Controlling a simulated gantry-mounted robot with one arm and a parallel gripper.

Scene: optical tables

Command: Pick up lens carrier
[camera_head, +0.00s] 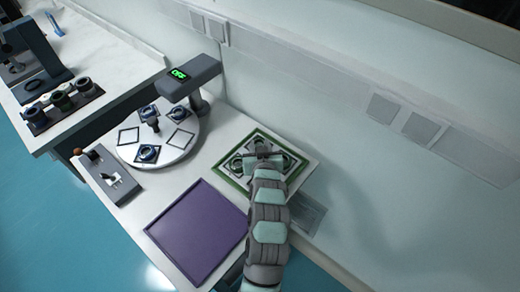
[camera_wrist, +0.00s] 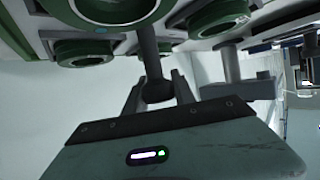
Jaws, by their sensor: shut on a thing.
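The lens carrier (camera_head: 237,181) is a pale, square tray with green edging and round, dark-and-green lens mounts, at the right end of the white table. My gripper (camera_head: 264,158) is over its middle, and my arm hides part of its front side. In the wrist view, my gripper (camera_wrist: 157,98) is shut on a grey post of the carrier. Green ring mounts (camera_wrist: 83,50) of the carrier fill the top of that view. I cannot tell whether the carrier touches the table.
A purple tray (camera_head: 198,232) lies left of my arm. Behind it are a round white turntable (camera_head: 181,151) with several mounts, a dark device with a green display (camera_head: 180,73), and a grey control box (camera_head: 110,175). A wall borders the table at the back right.

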